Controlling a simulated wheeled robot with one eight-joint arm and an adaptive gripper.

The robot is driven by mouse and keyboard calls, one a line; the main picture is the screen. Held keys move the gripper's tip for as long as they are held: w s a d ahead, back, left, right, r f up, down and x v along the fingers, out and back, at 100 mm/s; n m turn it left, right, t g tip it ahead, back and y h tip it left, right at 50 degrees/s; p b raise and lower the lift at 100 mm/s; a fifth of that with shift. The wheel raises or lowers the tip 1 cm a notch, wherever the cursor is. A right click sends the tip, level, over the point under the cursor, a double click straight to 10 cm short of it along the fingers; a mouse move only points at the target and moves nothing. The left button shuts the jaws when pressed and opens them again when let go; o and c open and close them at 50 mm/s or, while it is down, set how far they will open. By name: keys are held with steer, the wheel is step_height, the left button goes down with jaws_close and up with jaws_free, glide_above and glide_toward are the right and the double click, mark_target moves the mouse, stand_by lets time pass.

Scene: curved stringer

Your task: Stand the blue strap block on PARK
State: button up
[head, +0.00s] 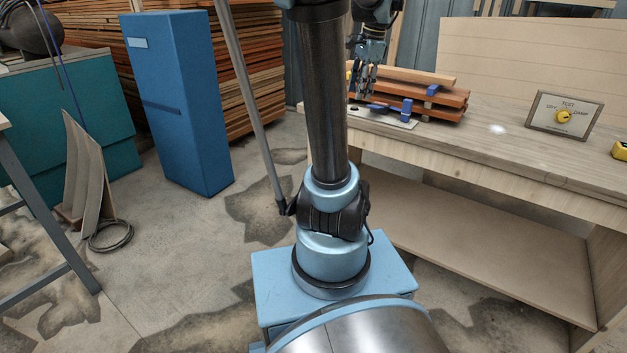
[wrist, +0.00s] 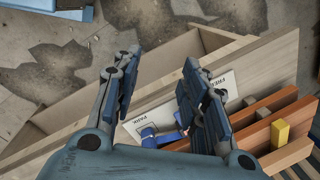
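A white plate (head: 384,117) lies on the workbench. In the wrist view it (wrist: 142,119) bears the word PARK at its left end and more lettering at its right. A blue piece (head: 378,108) lies low at the plate, with another blue block (head: 407,107) upright to its right against the stacked boards. In the wrist view a blue piece (wrist: 149,138) shows near the PARK lettering, partly hidden by my gripper; I cannot tell which piece is the strap block. My gripper (head: 364,88) is above the plate. Its fingers (wrist: 158,75) are apart, with nothing held between them.
Reddish-brown boards (head: 446,98) are stacked beside the plate, with another blue piece (head: 432,90) on them. A test dial panel (head: 564,115) and a yellow object (head: 620,150) stand farther right. The bench top (head: 485,140) between is clear.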

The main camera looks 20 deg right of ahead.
steer(key=s+a+f+n+h, duration=0.1)
steer(key=s+a+f+n, duration=1.6)
steer(key=s+a+f, duration=0.1)
steer(key=shift+s+a+f+n+t, duration=0.15)
steer(key=shift+a+f+n+t, duration=0.2)
steer(key=shift+a+f, duration=0.55)
steer(key=shift+f, duration=0.1)
